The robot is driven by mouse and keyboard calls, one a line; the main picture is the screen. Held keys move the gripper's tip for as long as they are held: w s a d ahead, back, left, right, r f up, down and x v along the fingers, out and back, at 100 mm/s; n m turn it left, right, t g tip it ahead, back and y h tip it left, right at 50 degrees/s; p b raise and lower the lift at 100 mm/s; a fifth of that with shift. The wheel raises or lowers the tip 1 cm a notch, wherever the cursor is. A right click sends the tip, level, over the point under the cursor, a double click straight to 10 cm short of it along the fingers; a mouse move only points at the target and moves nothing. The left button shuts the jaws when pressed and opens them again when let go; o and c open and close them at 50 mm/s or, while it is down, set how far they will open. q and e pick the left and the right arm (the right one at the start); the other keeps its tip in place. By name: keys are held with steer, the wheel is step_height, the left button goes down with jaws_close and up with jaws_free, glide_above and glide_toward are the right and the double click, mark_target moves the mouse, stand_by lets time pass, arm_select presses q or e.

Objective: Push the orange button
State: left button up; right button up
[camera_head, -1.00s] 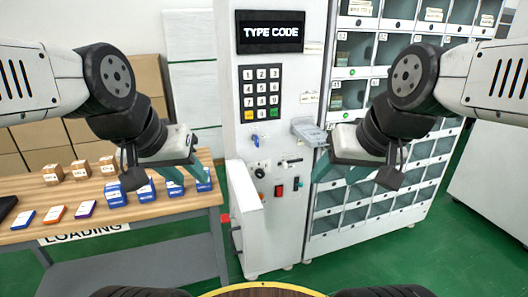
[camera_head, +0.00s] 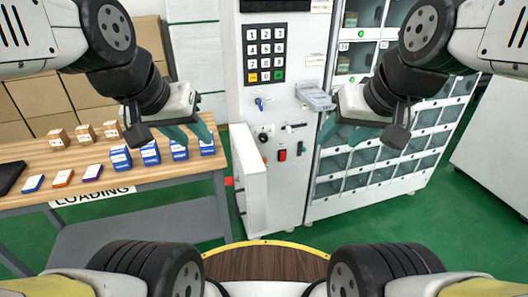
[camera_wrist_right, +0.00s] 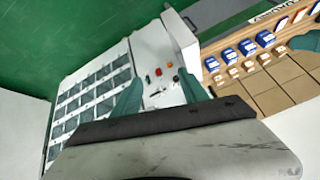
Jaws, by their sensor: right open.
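The orange-yellow button (camera_head: 252,77) is the bottom-left key of the black keypad (camera_head: 265,50) on the white machine (camera_head: 305,80). A green key sits at the bottom right of the keypad. My left gripper (camera_head: 188,132) has its teal fingers apart, empty, left of the machine and in front of the loading table. My right gripper (camera_head: 343,132) is open and empty, right of the keypad and lower than it in the picture. Its two fingers also show in the right wrist view (camera_wrist_right: 160,93), with the machine's front beyond them. Neither gripper overlaps the orange-yellow button in the head view.
A red switch (camera_head: 282,155) and a blue key (camera_head: 259,104) are below the keypad. A small grey shelf (camera_head: 315,97) juts out beside them. A white open door (camera_head: 250,180) projects forward. The wooden table (camera_head: 40,150) carries several boxes. Glass compartments (camera_head: 370,180) stand right.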

jaws_close()
stand_by(1.5)
